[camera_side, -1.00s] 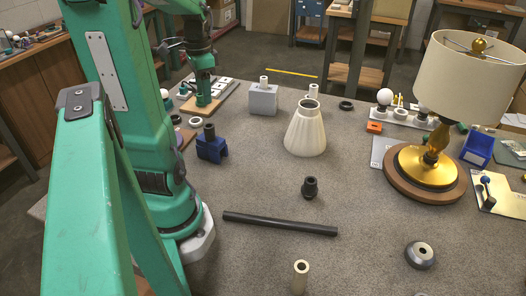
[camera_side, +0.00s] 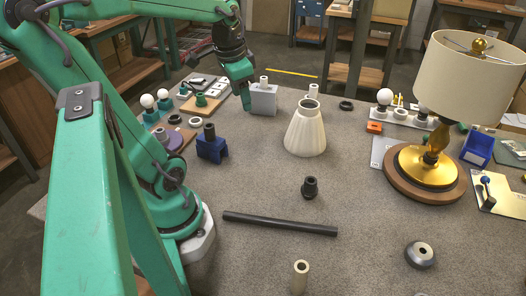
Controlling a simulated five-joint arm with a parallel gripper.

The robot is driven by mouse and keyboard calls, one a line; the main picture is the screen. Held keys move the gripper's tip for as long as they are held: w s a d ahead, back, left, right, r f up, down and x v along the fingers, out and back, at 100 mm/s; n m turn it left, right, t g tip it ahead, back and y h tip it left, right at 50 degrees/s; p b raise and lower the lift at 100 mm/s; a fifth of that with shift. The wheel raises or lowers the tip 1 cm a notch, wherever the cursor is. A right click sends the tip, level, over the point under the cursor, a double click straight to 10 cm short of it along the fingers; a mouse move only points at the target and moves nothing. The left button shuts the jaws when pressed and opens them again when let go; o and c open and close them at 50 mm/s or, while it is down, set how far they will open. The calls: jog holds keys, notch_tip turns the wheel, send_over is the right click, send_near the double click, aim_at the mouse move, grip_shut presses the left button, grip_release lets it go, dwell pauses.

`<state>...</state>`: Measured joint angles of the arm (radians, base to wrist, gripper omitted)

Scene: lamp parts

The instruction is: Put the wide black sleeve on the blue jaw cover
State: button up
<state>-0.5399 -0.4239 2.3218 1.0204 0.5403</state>
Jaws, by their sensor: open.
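A blue jaw cover (camera_side: 212,151) stands on the bench left of centre. A dark cylinder (camera_side: 209,131) shows at its top; I cannot tell whether it sits on it or behind it. A black stepped sleeve (camera_side: 310,188) stands upright near the middle of the bench, apart from other things. A low black ring (camera_side: 346,105) lies farther back. I cannot tell for certain which black piece is the wide sleeve. My gripper (camera_side: 246,104) is open, pointing down beside the left side of a grey block (camera_side: 263,100). It is small here, and no held thing shows.
A cream cone (camera_side: 305,134) stands right of the grey block. A long black rod (camera_side: 280,223) lies in front of the stepped sleeve. A beige tube (camera_side: 300,276) and a grey collar (camera_side: 420,254) are nearer the camera.

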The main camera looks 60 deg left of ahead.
jog(key=d+r+t+h, duration=0.1)
jog(key=d+t, duration=0.2)
jog(key=d, duration=1)
jog(key=shift+d+r, duration=0.25)
jog(key=shift+d, duration=0.05)
